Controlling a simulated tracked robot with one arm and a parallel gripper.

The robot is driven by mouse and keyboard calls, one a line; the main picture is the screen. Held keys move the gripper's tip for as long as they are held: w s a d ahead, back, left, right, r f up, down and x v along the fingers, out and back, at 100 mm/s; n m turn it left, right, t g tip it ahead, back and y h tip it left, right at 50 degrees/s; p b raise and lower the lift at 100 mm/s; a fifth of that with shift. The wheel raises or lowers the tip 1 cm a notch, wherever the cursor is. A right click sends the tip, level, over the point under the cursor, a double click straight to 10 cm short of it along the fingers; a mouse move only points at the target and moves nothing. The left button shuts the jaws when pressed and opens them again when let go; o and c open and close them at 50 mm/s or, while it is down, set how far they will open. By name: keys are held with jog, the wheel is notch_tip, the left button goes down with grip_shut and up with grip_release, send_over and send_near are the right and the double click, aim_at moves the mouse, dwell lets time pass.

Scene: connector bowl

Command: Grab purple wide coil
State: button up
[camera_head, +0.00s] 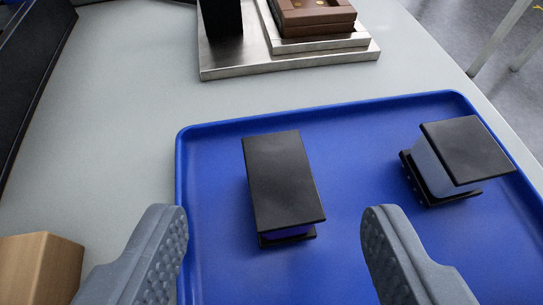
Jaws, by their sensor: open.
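A coil with black end plates (283,180) stands on the blue tray (350,115), left of the tray's middle. A thin strip of purple-blue winding shows under its top plate; the plate hides the rest. A second coil (455,160) with black plates and a pale grey-blue winding stands at the tray's right. My gripper (275,222) is open and empty. Its grey fingers are spread wide to the left and right of the purple-blue coil, on the near side, with clear gaps in the picture. I cannot tell how high the fingertips are above the tray.
A metal base (225,68) with a brown block (314,14) and a black upright part stands at the back. A wooden block (40,265) is at the front left. A dark panel (30,70) stands at the left edge. The grey table is clear between tray and base.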

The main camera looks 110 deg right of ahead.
aim_at(279, 192)
jog(key=shift+x, duration=1.45)
jog(key=c, duration=1.2)
